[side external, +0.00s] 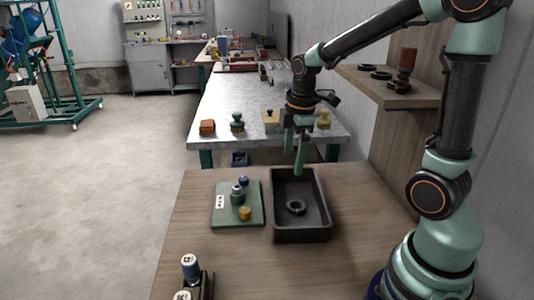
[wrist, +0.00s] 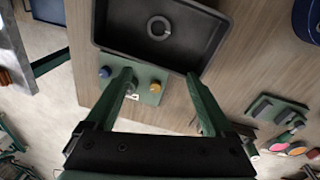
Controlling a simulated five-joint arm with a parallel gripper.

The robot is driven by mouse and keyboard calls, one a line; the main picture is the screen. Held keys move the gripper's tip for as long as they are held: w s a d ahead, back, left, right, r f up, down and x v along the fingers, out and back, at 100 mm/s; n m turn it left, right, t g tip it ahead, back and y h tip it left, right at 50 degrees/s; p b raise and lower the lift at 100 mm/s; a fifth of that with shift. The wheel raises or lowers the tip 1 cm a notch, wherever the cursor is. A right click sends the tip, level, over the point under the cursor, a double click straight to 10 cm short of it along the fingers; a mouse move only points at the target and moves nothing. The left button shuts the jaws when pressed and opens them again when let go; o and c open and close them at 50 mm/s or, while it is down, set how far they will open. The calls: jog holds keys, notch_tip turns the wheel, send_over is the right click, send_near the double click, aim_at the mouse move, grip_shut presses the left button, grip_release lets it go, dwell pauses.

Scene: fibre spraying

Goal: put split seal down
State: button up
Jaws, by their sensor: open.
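The split seal (side external: 295,207), a dark ring, lies flat on the floor of a black tray (side external: 322,232). In the wrist view the split seal (wrist: 148,27) is a grey ring with a small gap, and the tray (wrist: 180,64) surrounds it with no contact at its walls. My gripper (side external: 294,158) is above the far part of the tray, pointing down, apart from the seal. In the wrist view my gripper (wrist: 160,78) has its two green fingers spread wide with nothing between them.
A green plate (side external: 228,219) with blue, grey and yellow knobs sits left of the tray. A dark fixture with a blue-and-white cap (side external: 190,265) stands at the front left. A metal bench (side external: 232,100) is behind; a shelf (side external: 390,97) with rings is at right. Wood right of the tray is clear.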

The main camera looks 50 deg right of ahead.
jog(key=s+a+r+m+t, duration=0.4)
jog(key=s+a+r+m, duration=0.2)
jog(key=m, duration=0.5)
jog(key=shift+s+a+r, duration=0.2)
jog(key=shift+a+r, duration=0.55)
jog(key=shift+a, duration=0.45)
